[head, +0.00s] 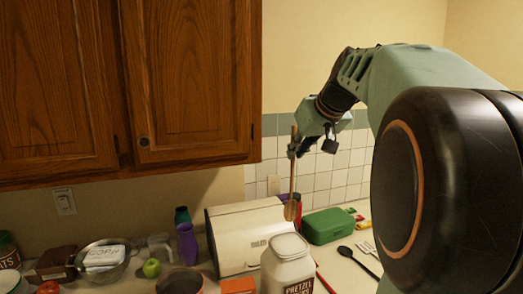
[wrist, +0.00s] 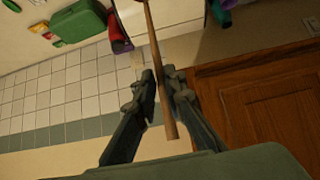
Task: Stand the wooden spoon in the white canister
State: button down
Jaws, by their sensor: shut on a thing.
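The wooden spoon (head: 292,185) hangs nearly upright, bowl down, from my gripper (head: 298,148) in the head view. My gripper is shut on its handle near the upper end. In the wrist view the handle (wrist: 153,35) runs between the two fingers (wrist: 160,78), with its end sticking out toward the palm. The white canister (head: 287,272), lettered "PRETZEL", stands on the counter at the bottom of the head view. The spoon's bowl appears just above the canister's top and apart from it. The depth between them is hard to judge.
A cream bread box (head: 235,240) stands behind the canister. A green box (head: 327,226) and a black ladle (head: 357,260) lie to the right. Purple bottle (head: 187,243), green apple (head: 152,268) and metal bowl (head: 100,262) are left. Wooden cabinets (head: 190,80) hang left of my gripper.

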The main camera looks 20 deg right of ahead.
aim_at(294, 175)
jog(key=shift+w+f+b, duration=0.1)
jog(key=shift+f+b, duration=0.45)
jog(key=shift+f, duration=0.15)
notch_tip(294, 175, down, 5)
jog(key=b, duration=0.3)
jog(key=shift+r, duration=0.15)
notch_tip(294, 175, down, 15)
jog(key=b, duration=1.4)
jog(key=shift+r, duration=0.15)
jog(key=c, duration=1.9)
grip_release()
jog(key=shift+c, duration=0.2)
jog(key=v, duration=0.7)
jog(key=shift+r, duration=0.2)
